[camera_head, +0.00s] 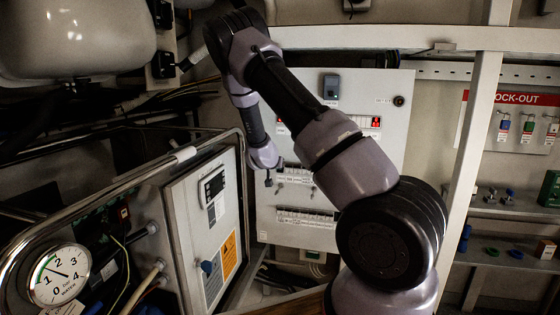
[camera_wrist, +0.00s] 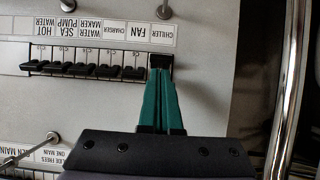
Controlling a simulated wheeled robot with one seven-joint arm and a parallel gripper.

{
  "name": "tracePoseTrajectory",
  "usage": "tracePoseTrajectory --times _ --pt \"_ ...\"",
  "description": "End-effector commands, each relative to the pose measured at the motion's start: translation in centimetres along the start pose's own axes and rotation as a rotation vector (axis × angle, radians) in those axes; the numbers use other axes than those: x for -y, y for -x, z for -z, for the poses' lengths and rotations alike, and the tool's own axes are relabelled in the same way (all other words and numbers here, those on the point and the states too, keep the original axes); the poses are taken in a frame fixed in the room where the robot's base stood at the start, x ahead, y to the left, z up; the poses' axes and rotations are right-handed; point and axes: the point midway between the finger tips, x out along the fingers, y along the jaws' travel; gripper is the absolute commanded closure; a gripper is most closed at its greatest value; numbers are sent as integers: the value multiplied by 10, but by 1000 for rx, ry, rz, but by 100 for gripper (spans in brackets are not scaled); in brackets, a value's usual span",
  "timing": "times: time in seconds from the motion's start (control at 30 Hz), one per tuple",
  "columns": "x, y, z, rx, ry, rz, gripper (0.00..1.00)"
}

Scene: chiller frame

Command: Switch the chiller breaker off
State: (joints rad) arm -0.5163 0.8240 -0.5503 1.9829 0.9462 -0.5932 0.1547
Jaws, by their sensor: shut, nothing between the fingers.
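The chiller breaker (camera_wrist: 160,61) is a black lever at the right end of a breaker row in the wrist view, below the upside-down CHILLER label (camera_wrist: 160,36). It sits higher in the picture than the neighbouring levers (camera_wrist: 85,70). My gripper (camera_wrist: 160,76) has its green fingers shut together, with the tips at the lower edge of this lever. They look touching, but contact is not certain. In the head view my gripper (camera_head: 268,182) is small and dark at the left of the grey breaker panel (camera_head: 385,100); the chiller breaker is not distinguishable there.
A second labelled row (camera_wrist: 45,155) lies lower left in the wrist view. A shiny metal rail (camera_wrist: 290,85) runs along the right. In the head view an open cabinet door (camera_head: 185,235) and curved rail (camera_head: 150,170) stand left of the panel; a LOCK-OUT board (camera_head: 515,125) hangs right.

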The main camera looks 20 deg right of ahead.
Motion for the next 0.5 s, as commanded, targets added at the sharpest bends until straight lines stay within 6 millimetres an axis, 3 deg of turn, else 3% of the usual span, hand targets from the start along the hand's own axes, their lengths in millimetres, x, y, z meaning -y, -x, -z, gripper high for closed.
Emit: tracePoseTrajectory --times 0.5 --pt "0 5 10 -2 -3 0 100"
